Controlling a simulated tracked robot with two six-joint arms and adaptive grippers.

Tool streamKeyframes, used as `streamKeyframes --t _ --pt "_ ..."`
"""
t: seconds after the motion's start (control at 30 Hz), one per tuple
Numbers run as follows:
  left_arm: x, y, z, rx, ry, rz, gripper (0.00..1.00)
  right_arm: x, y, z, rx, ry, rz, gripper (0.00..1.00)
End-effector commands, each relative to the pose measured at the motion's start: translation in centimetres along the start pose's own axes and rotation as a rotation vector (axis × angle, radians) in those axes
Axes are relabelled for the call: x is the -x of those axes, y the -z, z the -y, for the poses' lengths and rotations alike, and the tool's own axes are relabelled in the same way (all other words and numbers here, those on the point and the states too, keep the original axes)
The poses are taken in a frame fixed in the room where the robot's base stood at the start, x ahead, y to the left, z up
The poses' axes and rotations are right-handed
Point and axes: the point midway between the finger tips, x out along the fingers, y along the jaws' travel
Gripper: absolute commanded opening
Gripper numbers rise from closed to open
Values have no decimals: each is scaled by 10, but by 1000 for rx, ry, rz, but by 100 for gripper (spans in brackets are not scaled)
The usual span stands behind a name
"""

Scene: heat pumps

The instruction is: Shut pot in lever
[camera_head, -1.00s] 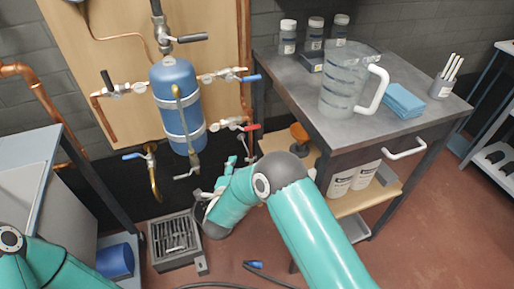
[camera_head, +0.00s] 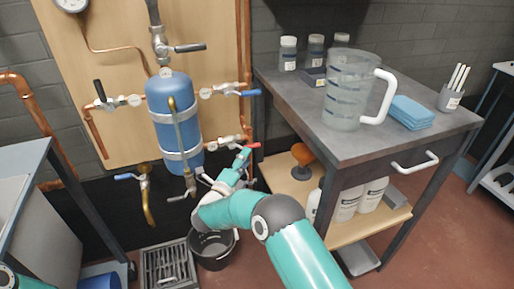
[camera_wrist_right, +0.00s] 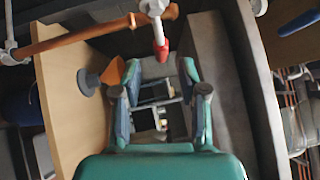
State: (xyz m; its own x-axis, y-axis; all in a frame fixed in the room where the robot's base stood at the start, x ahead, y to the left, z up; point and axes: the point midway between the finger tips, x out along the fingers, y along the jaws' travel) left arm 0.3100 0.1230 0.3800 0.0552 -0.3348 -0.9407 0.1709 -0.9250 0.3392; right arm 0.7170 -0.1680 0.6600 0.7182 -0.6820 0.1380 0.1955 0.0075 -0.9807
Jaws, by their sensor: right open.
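The blue pot (camera_head: 175,120) hangs upright on the wooden board with several valves around it. Their labels are too small to read, so I cannot tell which is the pot in lever. The red lever (camera_head: 252,146) at the pot's lower right points right, roughly along its pipe. A blue lever (camera_head: 251,92) is above it, and a black one (camera_head: 100,89) stands up at left. My right gripper (camera_head: 243,157) is open and empty, just below the red lever. In the wrist view the red lever (camera_wrist_right: 161,49) shows ahead of the open fingers (camera_wrist_right: 160,82). My left gripper is out of view.
A grey bench (camera_head: 300,100) with a clear jug (camera_head: 345,95) stands close on the right; an orange funnel (camera_head: 302,153) is on its lower shelf. A black bucket (camera_head: 213,250) and a floor drain (camera_head: 166,268) are below. A copper pipe (camera_head: 245,50) runs up beside the valves.

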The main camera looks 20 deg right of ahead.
Motion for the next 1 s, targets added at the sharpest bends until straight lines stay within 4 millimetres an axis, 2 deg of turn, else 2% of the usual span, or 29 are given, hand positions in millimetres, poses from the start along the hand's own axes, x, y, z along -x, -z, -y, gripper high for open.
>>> streamKeyframes --t 0.1,0.3,0.5,0.73,1.0 --pt "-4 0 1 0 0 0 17 -25 2 -1 -1 1 -4 42" --pt "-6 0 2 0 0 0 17 -51 1 -1 0 0 -2 42" --pt "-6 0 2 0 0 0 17 -60 1 0 2 0 0 42" --pt "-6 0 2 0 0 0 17 -60 1 0 2 0 0 42" --pt "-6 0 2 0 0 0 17 -60 1 0 1 -1 -1 0"
